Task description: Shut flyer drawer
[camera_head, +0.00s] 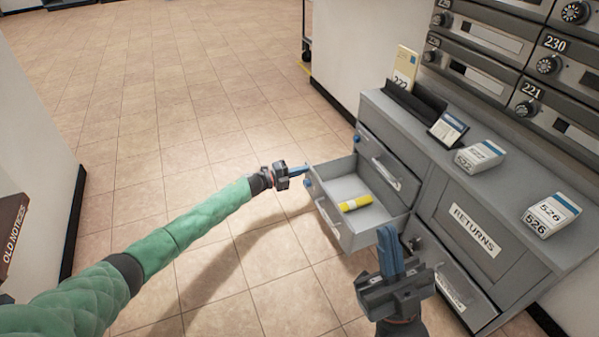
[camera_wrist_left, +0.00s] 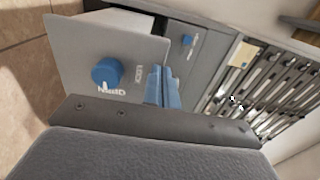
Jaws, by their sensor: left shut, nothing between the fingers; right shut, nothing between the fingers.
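The flyer drawer (camera_head: 334,220) is pulled out of the grey cabinet in the head view, with a yellow roll (camera_head: 355,203) lying inside. Its front with a blue knob (camera_wrist_left: 107,72) shows in the left wrist view. My left gripper (camera_head: 305,170) is shut and empty, beside the far corner of the drawer front; whether it touches cannot be told. Its blue fingers (camera_wrist_left: 163,88) also show close to the drawer front in the left wrist view. My right gripper (camera_head: 389,235) is shut and empty, near the drawer's near side, in front of the cabinet.
The grey cabinet (camera_head: 470,187) has a RETURNS panel (camera_head: 474,228) and a slightly open lower drawer (camera_head: 452,290). Labelled stacks (camera_head: 480,156) and a card holder stand on its top. Mailboxes (camera_head: 480,42) rise behind. Open tiled floor (camera_head: 190,90) lies to the left.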

